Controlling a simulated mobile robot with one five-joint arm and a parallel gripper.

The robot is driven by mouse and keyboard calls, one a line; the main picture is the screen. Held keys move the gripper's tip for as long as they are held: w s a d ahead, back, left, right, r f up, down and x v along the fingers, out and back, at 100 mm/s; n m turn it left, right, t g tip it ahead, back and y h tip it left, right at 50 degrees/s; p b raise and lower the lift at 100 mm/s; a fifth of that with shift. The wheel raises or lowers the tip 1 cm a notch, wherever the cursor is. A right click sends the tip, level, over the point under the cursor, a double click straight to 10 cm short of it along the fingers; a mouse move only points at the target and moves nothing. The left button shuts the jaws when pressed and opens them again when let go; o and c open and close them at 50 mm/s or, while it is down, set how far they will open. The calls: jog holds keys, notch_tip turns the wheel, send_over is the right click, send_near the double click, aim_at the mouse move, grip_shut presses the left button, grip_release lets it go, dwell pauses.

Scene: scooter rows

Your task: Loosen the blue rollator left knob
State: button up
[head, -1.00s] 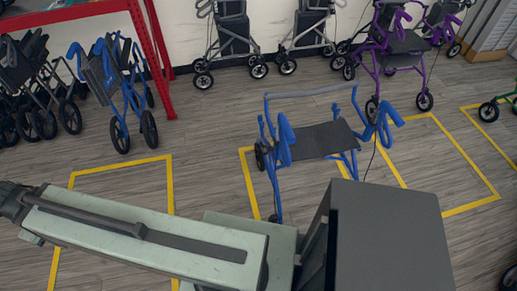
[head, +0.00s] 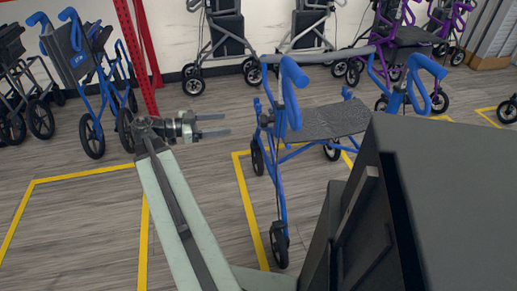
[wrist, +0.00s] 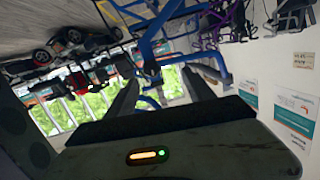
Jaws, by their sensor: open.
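The blue rollator (head: 281,185) stands open and upright right of centre in the head view, with a dark seat and two blue handles. A small dark part (head: 266,119) sits on its left upright; I cannot tell whether it is the left knob. My gripper (head: 224,125) is left of that upright, level with it in the picture and apart from it. Its two fingers point right, spread, with nothing between them. In the tilted wrist view, blue rollator tubes (wrist: 150,45) show beyond my gripper (wrist: 163,80).
A folded blue rollator (head: 78,55) and a dark one (head: 12,75) stand at left by a red rack (head: 137,55). Grey and purple rollators line the back wall. Yellow floor lines (head: 83,173) mark bays. Bare floor lies left of the blue rollator.

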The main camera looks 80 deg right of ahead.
aim_at(260, 120)
jog(key=s+d+m+g, duration=0.1)
jog(key=s, duration=0.3)
jog(key=s+d+m+g+b, duration=0.1)
jog(key=s+d, duration=0.1)
jog(key=s, duration=0.2)
jog(key=s+d+m+b, duration=0.1)
jog(key=s+d+m, duration=0.1)
jog(key=s, duration=0.3)
jog(key=shift+f+g+y, duration=0.35)
jog(key=shift+g+y, duration=0.05)
grip_shut()
jog(key=shift+w+d, duration=0.15)
